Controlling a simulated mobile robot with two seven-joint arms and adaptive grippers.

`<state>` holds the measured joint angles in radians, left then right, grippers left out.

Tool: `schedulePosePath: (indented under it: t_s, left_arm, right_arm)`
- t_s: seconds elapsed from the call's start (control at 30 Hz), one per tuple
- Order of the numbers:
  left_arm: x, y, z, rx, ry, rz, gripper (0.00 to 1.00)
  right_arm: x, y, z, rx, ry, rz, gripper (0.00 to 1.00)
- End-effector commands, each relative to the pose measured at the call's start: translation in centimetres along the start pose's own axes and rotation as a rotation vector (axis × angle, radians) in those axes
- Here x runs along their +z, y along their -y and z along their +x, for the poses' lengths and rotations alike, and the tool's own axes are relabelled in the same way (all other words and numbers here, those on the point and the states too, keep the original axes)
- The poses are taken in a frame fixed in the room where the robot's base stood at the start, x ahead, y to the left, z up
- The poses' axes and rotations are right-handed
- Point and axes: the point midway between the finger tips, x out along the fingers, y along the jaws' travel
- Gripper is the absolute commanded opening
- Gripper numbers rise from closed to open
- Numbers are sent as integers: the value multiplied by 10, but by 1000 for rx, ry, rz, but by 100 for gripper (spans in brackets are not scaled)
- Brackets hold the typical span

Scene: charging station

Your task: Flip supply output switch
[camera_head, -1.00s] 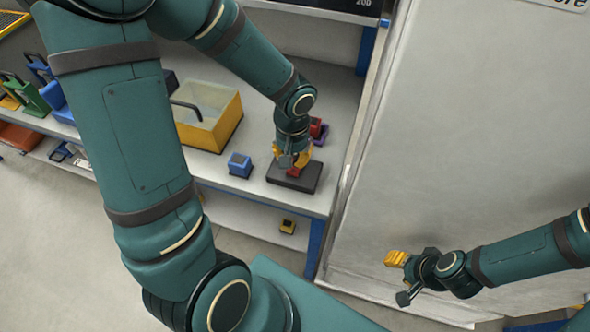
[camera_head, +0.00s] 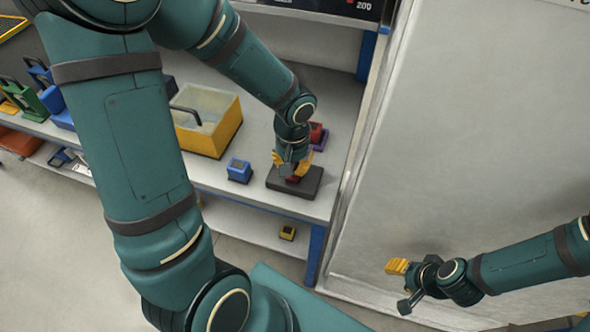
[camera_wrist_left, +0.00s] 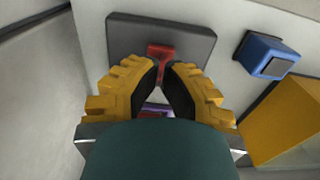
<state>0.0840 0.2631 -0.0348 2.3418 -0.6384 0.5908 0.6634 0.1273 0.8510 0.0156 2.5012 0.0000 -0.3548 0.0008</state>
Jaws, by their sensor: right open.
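A dark flat box, the supply output switch's base (camera_head: 308,187), lies on the grey shelf near its front right corner, with a red switch lever (camera_head: 293,179) on top. My left gripper (camera_head: 292,165) points down at it. In the left wrist view, the yellow fingers (camera_wrist_left: 161,68) converge on the red lever (camera_wrist_left: 160,50), which shows between and just beyond the tips; the dark base (camera_wrist_left: 195,35) lies behind. They look closed on the lever, though its lower part is partly hidden. My right gripper (camera_head: 398,267) is open and empty, before the pale panel, far from the switch.
A blue block (camera_head: 239,170) stands left of the base. A red and purple block (camera_head: 317,137) stands behind the base, close to the left wrist. A pale panel (camera_head: 460,140) rises at the right.

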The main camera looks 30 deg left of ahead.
Motion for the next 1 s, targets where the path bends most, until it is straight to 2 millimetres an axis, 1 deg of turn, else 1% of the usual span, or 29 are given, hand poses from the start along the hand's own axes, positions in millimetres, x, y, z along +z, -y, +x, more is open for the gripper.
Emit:
schedulePosePath:
  t_s: [0.53,1.0]
  left_arm:
    - [0,0,0,0,0,0,0]
    - [0,0,6,0,0,0,0]
  right_arm:
    - [0,0,0,0,0,0,47]
    - [1,-2,5,0,0,0,47]
